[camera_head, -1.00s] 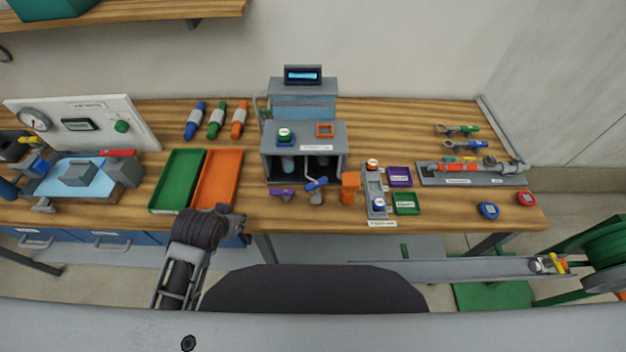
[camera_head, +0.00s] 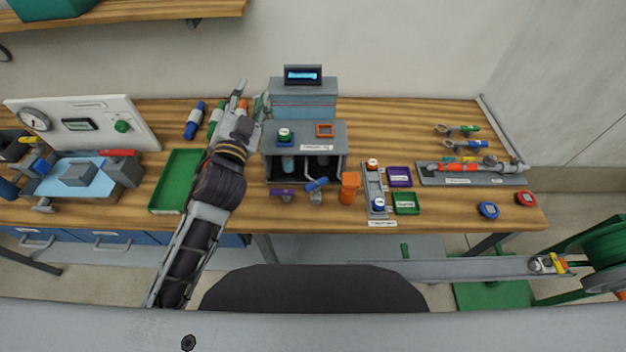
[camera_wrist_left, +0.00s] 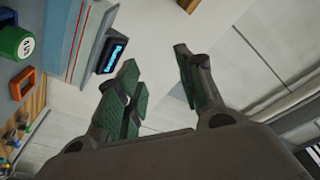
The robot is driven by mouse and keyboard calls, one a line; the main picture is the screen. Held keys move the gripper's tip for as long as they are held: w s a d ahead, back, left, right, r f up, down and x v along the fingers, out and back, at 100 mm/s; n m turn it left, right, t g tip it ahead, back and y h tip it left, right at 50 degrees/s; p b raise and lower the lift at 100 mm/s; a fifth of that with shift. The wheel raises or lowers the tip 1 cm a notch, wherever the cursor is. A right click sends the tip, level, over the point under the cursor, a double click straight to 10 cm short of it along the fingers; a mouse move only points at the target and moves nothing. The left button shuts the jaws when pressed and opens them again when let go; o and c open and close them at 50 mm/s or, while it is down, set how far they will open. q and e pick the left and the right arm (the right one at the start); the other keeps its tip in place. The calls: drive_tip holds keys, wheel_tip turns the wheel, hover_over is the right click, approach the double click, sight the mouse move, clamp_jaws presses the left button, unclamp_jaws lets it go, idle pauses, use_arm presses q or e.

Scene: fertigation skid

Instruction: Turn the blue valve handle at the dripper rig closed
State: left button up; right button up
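A blue valve handle (camera_head: 316,184) sits low at the front of a grey two-tier rig (camera_head: 335,135), at the middle of the bench. A purple handle (camera_head: 282,192) is beside it on the left. I take this rig to be the dripper rig. My left gripper (camera_head: 253,96) is up at the rig's left side, beside its upper box and apart from the blue handle. In the left wrist view its fingers (camera_wrist_left: 156,60) stand apart with nothing between them. The blue handle is not visible in that view. My right gripper is not in view.
An orange cup (camera_head: 349,188) stands close right of the blue handle. A display (camera_head: 303,75) tops the rig. Another blue handle (camera_head: 40,167) is at far left. The bench right of the rig's rear is clear.

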use_arm(q)
drive_tip(key=s+d+r+m+h, duration=0.2)
drive_tip(key=d+r+m+h, duration=0.4)
drive_tip(key=s+d+r+m+h, duration=0.3)
drive_tip(key=d+r+m+h, duration=0.2)
drive_tip(key=r+m+h, duration=0.15)
drive_tip(key=s+d+m+g+h, duration=0.7)
drive_tip(key=s+d+m+g, duration=0.3)
drive_tip(key=m+g, duration=0.65)
wheel_tip(320, 180, down, 14)
drive_tip(key=s+d+m+g+y, duration=0.1)
drive_tip(key=d+m+g+y, duration=0.15)
drive_tip(key=m+y, duration=0.65)
drive_tip(key=w+a+f+t+y, duration=0.1)
drive_tip(key=w+a+f+y, duration=0.2)
drive_tip(key=a, duration=0.4)
drive_tip(key=w+a+f+t+y, duration=0.1)
drive_tip(key=w+a+f+y, duration=0.2)
drive_tip(key=a+f+y, duration=0.1)
drive_tip(key=a+y, duration=0.1)
drive_tip(key=a, duration=0.1)
drive_tip(key=shift+w+a+f+m+y, duration=0.3)
drive_tip(key=shift+a+f+m+y, duration=0.05)
drive_tip(key=shift+m, duration=0.05)
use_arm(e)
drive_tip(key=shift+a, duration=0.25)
